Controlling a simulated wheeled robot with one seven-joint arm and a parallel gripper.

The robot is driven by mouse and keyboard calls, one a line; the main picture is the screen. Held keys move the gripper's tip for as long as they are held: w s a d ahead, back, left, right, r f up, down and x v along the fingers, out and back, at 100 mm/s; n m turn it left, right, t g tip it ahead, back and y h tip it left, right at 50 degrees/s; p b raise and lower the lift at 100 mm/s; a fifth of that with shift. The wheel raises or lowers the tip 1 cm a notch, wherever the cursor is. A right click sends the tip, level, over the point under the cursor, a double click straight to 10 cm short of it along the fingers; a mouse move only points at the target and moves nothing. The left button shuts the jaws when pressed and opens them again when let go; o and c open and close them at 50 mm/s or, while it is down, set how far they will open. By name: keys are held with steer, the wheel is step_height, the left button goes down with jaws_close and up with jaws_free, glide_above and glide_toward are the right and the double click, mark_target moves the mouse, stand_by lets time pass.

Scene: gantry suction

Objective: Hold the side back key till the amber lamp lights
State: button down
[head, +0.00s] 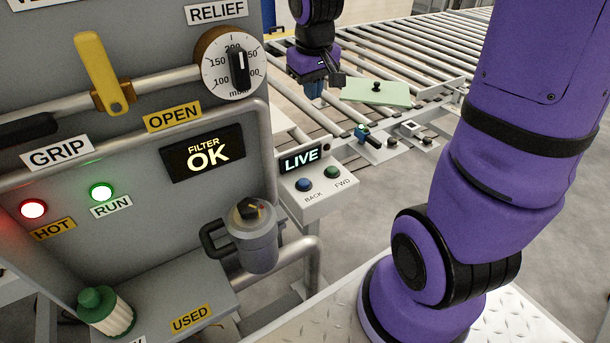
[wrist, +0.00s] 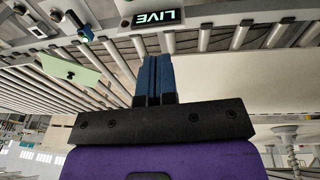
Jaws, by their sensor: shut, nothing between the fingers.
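The side control box (head: 320,203) carries a blue BACK key (head: 303,185), a green FWD key (head: 331,172) and a LIVE display (head: 301,159). The display also shows upside down in the wrist view (wrist: 158,17); the keys do not show there. My gripper (head: 313,90) is over the conveyor, behind and above the box and apart from it. Its blue fingers (wrist: 153,62) are shut together and empty. I see no lit amber lamp. A lamp on the conveyor's near rail (head: 361,129) glows green.
A pale green plate (head: 376,92) with a black knob lies on the conveyor rollers (head: 430,70). The grey panel (head: 130,210) at left has a RELIEF dial (head: 230,63), a lit red HOT lamp (head: 33,209) and a lit green RUN lamp (head: 101,192).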

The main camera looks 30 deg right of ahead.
steer(key=g+y, duration=0.2)
glide_above(305, 181)
steer(key=d, duration=0.1)
step_height(305, 181, down, 18)
steer(key=shift+w+d+f, duration=0.1)
steer(key=shift+w+d, duration=0.05)
steer(key=shift+w, duration=0.05)
steer(key=f, duration=0.9)
steer(key=a+f, duration=0.1)
steer(key=f, duration=0.4)
steer(key=shift+s+a, duration=0.1)
steer(key=shift+s, duration=0.05)
